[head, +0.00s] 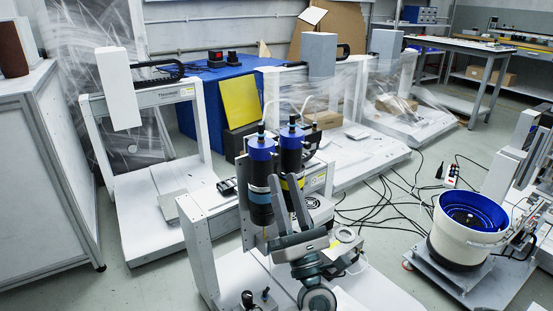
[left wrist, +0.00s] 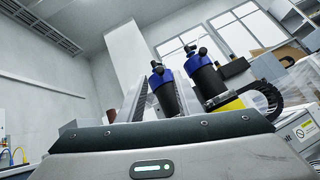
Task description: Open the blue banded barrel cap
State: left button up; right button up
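The blue banded barrel (head: 260,211) stands upright at the front of the gantry in the head view, with a blue cap (head: 261,149) on top. Beside it on the right is a second dark barrel (head: 291,162) with a blue cap and a yellow band. My left gripper (head: 282,180) points up in front of the barrels, its two grey fingers apart, below cap height. Whether they touch a barrel I cannot tell. My right gripper is not in view.
A white feeder bowl with a blue inside (head: 470,217) stands at the right, with cables (head: 380,205) on the floor nearby. Another white gantry (head: 150,205) stands at the left. A yellow panel (head: 240,101) leans against a blue-covered table (head: 200,105) behind.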

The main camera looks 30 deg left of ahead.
aim_at(277, 160)
pick_arm(q)
jog(key=x, duration=0.7)
jog(key=shift+w+r+b, duration=0.1)
jog(key=shift+r+b, duration=0.05)
jog(key=shift+b, duration=0.15)
jog(key=shift+c, duration=0.6)
grip_shut()
